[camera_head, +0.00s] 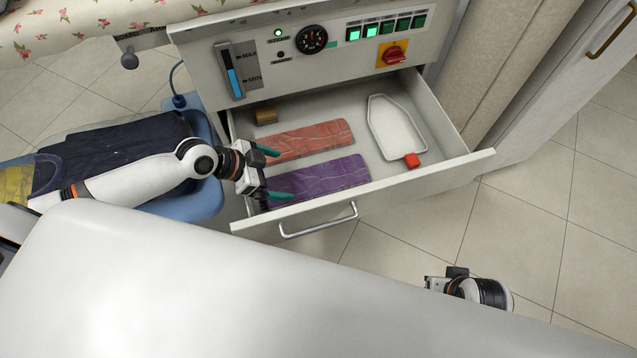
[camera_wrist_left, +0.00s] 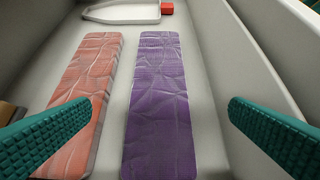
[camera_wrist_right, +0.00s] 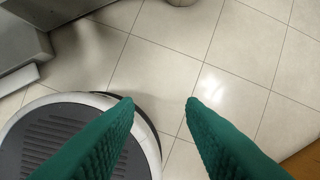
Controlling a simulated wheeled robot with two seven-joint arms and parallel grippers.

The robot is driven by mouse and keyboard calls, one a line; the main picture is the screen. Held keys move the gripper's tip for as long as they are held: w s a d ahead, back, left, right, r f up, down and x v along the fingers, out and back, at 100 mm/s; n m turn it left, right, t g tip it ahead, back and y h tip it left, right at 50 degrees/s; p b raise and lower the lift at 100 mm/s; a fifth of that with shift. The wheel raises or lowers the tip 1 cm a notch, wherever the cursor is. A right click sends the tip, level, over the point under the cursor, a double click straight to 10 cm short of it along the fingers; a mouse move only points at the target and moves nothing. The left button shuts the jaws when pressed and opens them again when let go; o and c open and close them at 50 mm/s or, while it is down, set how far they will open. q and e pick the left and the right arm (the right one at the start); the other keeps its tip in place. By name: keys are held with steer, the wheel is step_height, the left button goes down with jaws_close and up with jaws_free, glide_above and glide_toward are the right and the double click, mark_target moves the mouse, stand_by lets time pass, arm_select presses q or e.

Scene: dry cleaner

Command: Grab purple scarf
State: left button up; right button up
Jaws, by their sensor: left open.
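The purple scarf (camera_head: 318,179) lies folded flat in the open drawer (camera_head: 402,187), near its front wall. It also shows in the left wrist view (camera_wrist_left: 159,105), between the two green fingers. My left gripper (camera_head: 274,174) is open and empty at the left end of the drawer, above the scarf's left end. In the left wrist view its fingers (camera_wrist_left: 160,122) are spread wider than the scarf and do not touch it. My right gripper (camera_wrist_right: 160,103) is open and empty over the floor, outside the drawer; only part of it shows in the head view at the lower right.
An orange folded scarf (camera_head: 310,140) lies behind the purple one. A white tray (camera_head: 372,120) with a red piece (camera_head: 411,160) lies at the drawer's right. A brown block (camera_head: 265,116) sits at the back left. A blue basket (camera_head: 207,205) with dark clothes stands left.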

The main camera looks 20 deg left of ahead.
mark_target(317, 179)
arm_select(q)
steer(key=x, duration=0.4)
steer(key=shift+w+d+f+b, duration=0.15)
steer(key=shift+d+f+b, duration=0.15)
steer(key=shift+b, duration=0.1)
steer(key=shift+x, duration=0.9)
steer(key=b+x, duration=0.1)
steer(key=x, duration=0.2)
steer(key=shift+w+d, duration=0.3)
steer(key=shift+d, duration=0.1)
steer(key=shift+w+d+f, duration=0.2)
steer(key=shift+d+f, duration=0.05)
arm_select(e)
steer(key=v, duration=0.6)
steer(key=shift+d+r, duration=0.1)
steer(key=shift+r, duration=0.05)
arm_select(q)
steer(key=c, duration=1)
steer(key=shift+c, duration=0.2)
steer(key=shift+r, duration=0.15)
